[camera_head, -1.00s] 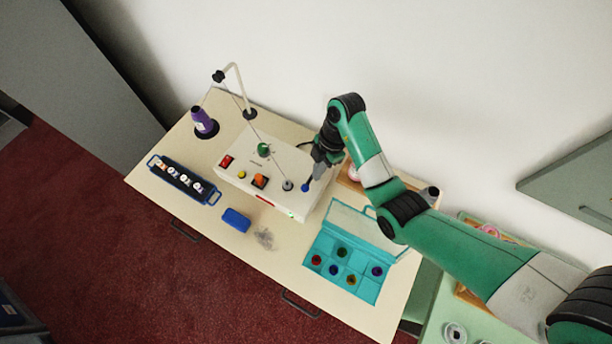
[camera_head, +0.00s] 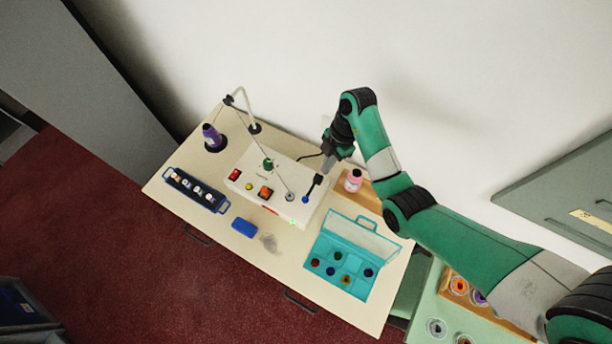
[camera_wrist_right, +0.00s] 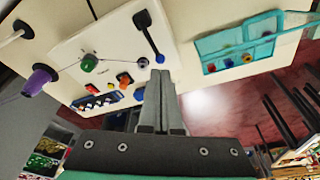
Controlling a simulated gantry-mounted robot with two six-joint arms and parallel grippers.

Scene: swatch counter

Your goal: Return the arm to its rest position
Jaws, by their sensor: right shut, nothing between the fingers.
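My right arm (camera_head: 430,217) reaches in from the right of the head view. Its gripper (camera_head: 327,168) is above the right end of the white control box (camera_head: 252,199), beside a black lever with a blue tip (camera_head: 306,199). In the right wrist view the gripper's two fingers (camera_wrist_right: 160,80) are together with nothing between them. The lever also shows there, with its blue end (camera_wrist_right: 160,59) near the fingertips in the picture. Whether they touch cannot be told. My left gripper is not in view.
A purple thread cone (camera_head: 211,136) and thin bent stand (camera_head: 242,97) are at the back left. A blue rack (camera_head: 195,190), blue block (camera_head: 244,227) and open teal case (camera_head: 358,241) lie on the table. A pink-white bottle (camera_head: 353,180) stands right of the box.

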